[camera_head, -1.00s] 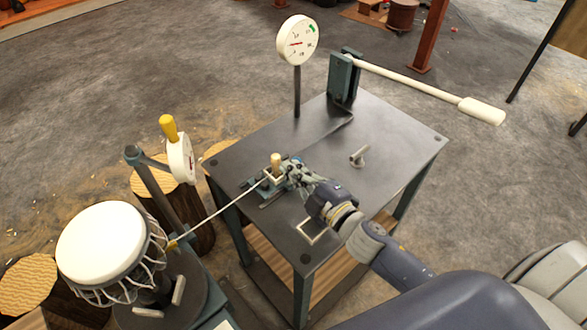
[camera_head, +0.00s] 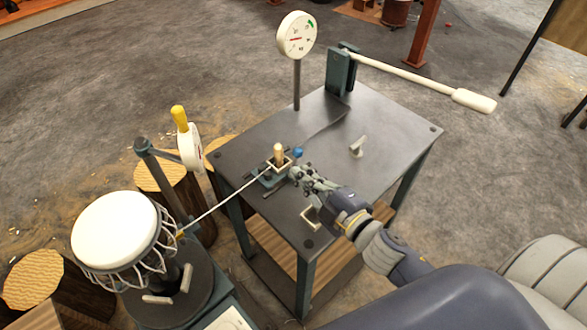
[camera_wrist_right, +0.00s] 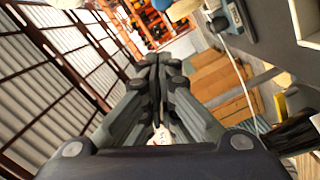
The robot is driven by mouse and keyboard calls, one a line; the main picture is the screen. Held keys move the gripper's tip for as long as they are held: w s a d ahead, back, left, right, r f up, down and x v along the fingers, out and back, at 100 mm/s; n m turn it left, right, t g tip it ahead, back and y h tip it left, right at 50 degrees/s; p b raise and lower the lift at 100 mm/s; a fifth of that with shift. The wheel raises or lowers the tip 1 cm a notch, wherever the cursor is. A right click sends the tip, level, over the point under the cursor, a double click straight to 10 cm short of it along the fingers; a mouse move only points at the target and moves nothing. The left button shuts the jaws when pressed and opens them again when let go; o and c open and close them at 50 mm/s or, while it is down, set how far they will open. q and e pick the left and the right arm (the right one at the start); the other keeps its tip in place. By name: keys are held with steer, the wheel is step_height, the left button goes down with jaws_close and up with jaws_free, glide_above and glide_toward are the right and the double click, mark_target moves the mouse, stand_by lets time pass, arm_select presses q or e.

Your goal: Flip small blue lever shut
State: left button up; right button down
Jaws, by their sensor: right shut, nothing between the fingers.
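The small blue lever shows as a blue knob (camera_head: 298,152) on the small teal clamp (camera_head: 267,181) on the dark metal table. It stands up beside a tan wooden peg (camera_head: 278,154). A white rope runs from the clamp to the drum (camera_head: 113,230). My right gripper (camera_head: 298,176) is shut and empty, just in front of the knob, with a small gap showing between them. In the right wrist view its fingers (camera_wrist_right: 158,62) are pressed together, and the blue knob cannot be made out there. My left gripper is not in view.
A round gauge (camera_head: 297,35) on a post stands at the table's back. A long white-handled lever (camera_head: 473,101) sticks out to the right from a teal bracket. A small grey handle (camera_head: 357,146) stands on the table (camera_head: 390,125), whose right half is mostly clear.

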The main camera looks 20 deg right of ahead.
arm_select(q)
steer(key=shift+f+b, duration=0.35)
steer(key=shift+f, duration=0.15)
arm_select(e)
steer(key=shift+v, duration=2.25)
steer(key=shift+a+r, duration=0.1)
steer(key=shift+a, duration=0.1)
